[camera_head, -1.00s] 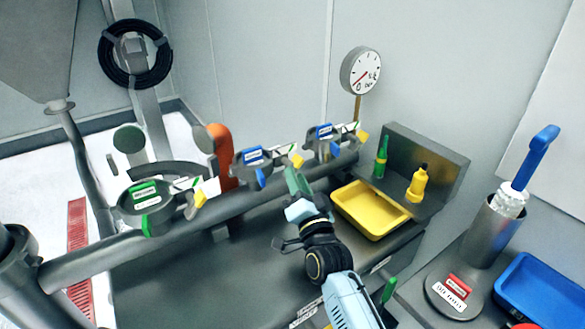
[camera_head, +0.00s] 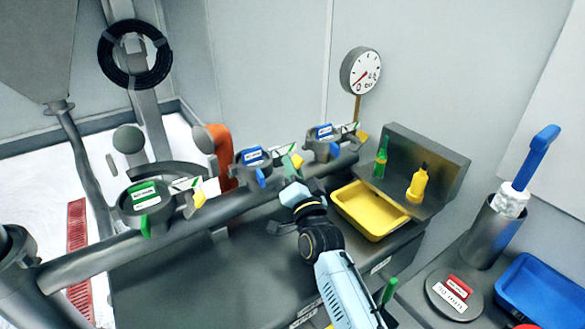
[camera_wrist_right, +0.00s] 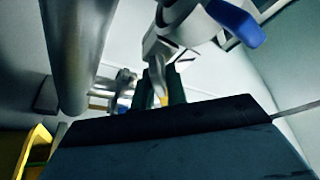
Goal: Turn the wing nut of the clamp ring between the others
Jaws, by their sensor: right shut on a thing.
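Three clamp rings sit along the grey pipe: a left one with a green label (camera_head: 145,193), the middle one with a blue label (camera_head: 253,157), and a right one with a blue label (camera_head: 325,135). The middle clamp's yellow wing nut (camera_head: 297,160) is partly hidden by my right gripper (camera_head: 291,173). In the right wrist view my fingers (camera_wrist_right: 165,88) are shut around the yellow wing nut (camera_wrist_right: 163,99), with the clamp body and its blue lever (camera_wrist_right: 235,22) just above. The left and right clamps' yellow wing nuts (camera_head: 199,198) (camera_head: 361,136) are untouched. My left gripper is out of view.
The pipe (camera_head: 95,262) runs diagonally over the dark bench. A yellow tray (camera_head: 392,222), a green bottle (camera_head: 380,160) and a yellow bottle (camera_head: 417,183) stand to the right of my arm. A gauge (camera_head: 361,72) rises behind the right clamp.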

